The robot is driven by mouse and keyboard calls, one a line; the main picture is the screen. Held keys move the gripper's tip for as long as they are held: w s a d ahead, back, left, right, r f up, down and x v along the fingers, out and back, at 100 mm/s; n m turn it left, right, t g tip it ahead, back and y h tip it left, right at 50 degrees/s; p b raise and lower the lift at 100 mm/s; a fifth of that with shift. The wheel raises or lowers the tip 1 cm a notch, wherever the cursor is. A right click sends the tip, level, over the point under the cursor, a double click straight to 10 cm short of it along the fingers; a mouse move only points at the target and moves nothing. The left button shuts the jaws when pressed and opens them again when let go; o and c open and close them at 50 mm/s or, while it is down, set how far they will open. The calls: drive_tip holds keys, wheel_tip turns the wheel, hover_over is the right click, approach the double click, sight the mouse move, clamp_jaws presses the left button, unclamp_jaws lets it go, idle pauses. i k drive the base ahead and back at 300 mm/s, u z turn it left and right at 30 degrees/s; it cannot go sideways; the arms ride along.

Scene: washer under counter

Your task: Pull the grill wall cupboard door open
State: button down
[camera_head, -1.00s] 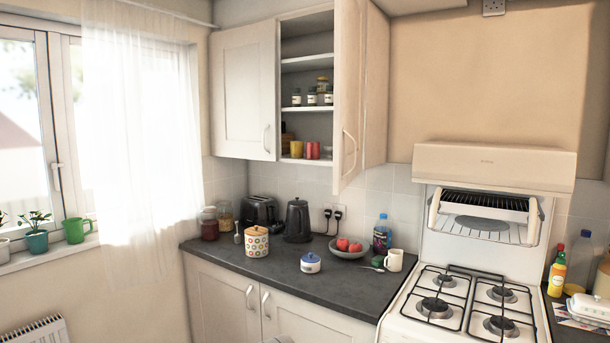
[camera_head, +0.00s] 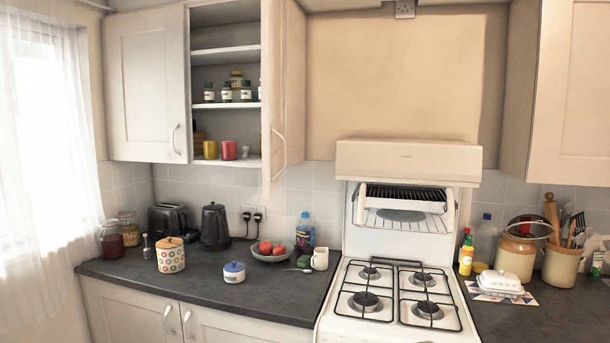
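A wall cupboard (camera_head: 225,26) left of the cooker stands with its right door (camera_head: 275,85) swung out towards me, seen nearly edge-on. That door has a pale bow handle (camera_head: 279,148). Its shelves hold small jars and cups. The left door (camera_head: 145,85) of the same unit is closed, with a handle at its lower right. Another wall cupboard (camera_head: 570,95) hangs at the right edge, its front closed as far as it shows. I cannot tell which one is called the grill cupboard. My gripper is not in view.
A white cooker (camera_head: 395,290) with an eye-level grill stands in the middle. The dark worktop (camera_head: 290,300) carries a kettle (camera_head: 215,227), toaster, fruit bowl (camera_head: 272,252), mug and canisters. Crocks and bottles stand on the right worktop.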

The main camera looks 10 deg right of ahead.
sight(273, 144)
drive_tip(key=z, duration=0.05)
drive_tip(key=i, duration=1)
drive_tip(key=z, duration=0.05)
